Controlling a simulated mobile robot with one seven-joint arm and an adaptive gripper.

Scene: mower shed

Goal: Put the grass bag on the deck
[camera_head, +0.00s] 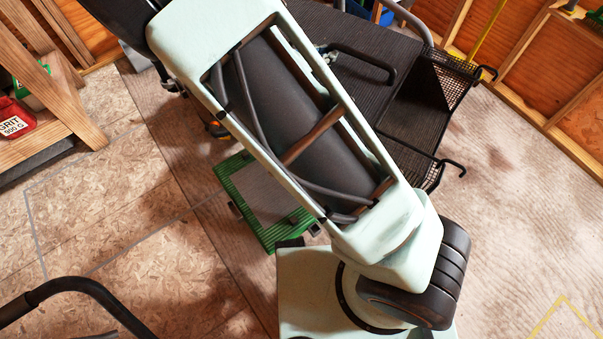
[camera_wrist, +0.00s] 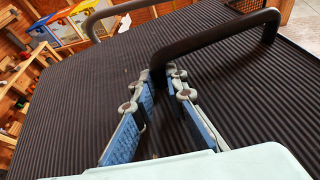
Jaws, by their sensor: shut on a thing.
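The grass bag appears to be the dark ribbed slab (camera_head: 420,120) with black mesh sides (camera_head: 452,80) and two hooks at its right. A dark bar handle (camera_wrist: 215,35) arches over its ribbed top (camera_wrist: 245,90); the handle also shows in the head view (camera_head: 365,58). My gripper (camera_wrist: 158,85) has its blue-padded fingers closed about one end of this handle. In the head view only a small part of my gripper (camera_head: 325,50) shows past my arm, which hides much of the bag. I cannot tell for certain which surface is the deck.
A green-edged grey panel (camera_head: 242,172) lies below my arm. A black curved tube (camera_head: 90,290) is at the lower left. A wooden rack (camera_head: 70,110) with a red container (camera_head: 14,122) stands at the left. Bare floor (camera_head: 530,210) lies to the right, before the wooden wall.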

